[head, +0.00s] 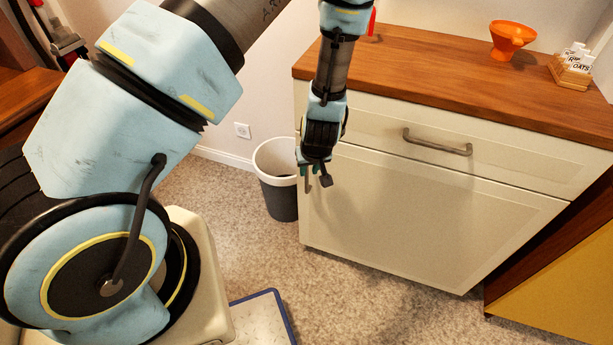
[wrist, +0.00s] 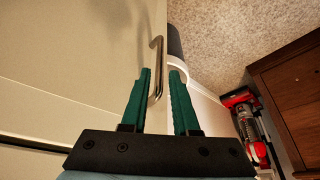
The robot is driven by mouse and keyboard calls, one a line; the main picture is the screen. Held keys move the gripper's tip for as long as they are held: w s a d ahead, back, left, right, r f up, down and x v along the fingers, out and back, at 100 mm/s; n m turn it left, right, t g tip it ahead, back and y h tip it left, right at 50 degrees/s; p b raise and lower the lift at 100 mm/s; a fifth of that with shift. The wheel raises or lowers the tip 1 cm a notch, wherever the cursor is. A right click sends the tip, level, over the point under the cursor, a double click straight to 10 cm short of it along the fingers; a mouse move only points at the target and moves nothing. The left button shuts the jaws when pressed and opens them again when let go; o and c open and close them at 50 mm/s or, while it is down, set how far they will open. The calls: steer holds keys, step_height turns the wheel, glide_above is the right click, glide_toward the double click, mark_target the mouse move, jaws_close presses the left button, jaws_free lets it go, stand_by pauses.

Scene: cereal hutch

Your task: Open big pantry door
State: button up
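The big pantry door (head: 420,220) is the wide cream panel below the drawer; it appears shut in the head view. It also shows as the pale panel (wrist: 80,50) in the wrist view. Its metal bar handle (wrist: 157,48) is near the door's edge. My gripper (head: 312,170) is at the door's upper left in the head view. In the wrist view its two green fingers (wrist: 161,75) are apart, with the lower part of the handle in the gap, closer to the left finger. I cannot tell whether they touch. In the head view my gripper mostly hides the handle.
A drawer with a grey handle (head: 437,147) lies above the door. A bin (head: 277,190) stands beside the cabinet's left side. The floor (head: 350,300) before the door is clear.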

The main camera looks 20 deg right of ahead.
mark_target(307, 177)
steer(key=x, duration=0.8)
steer(key=shift+p, duration=0.4)
steer(key=shift+c, duration=0.4)
jaws_close()
stand_by(0.5)
